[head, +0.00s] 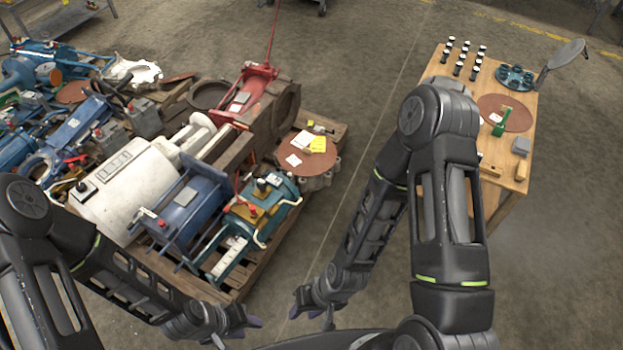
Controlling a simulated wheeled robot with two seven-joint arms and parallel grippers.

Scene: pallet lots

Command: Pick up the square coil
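I cannot pick out a square coil with certainty. A small grey block (521,146) at the right edge of the wooden table (487,207) has a squarish outline, but it is too small to identify. My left gripper (239,331) is low in the head view, over the floor in front of the pallet. Its fingers look spread and empty. My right gripper (312,316) is to its right, also over bare floor, with its fingers apart and nothing between them. Both are far from the table.
The table also holds several black-and-white cylinders (459,69), a teal part (514,77), a brown disc (490,112) and a green item (499,127). Wooden pallets (226,280) at left carry a white cylinder (128,190), blue machines and a red jack (246,88). Floor between is clear.

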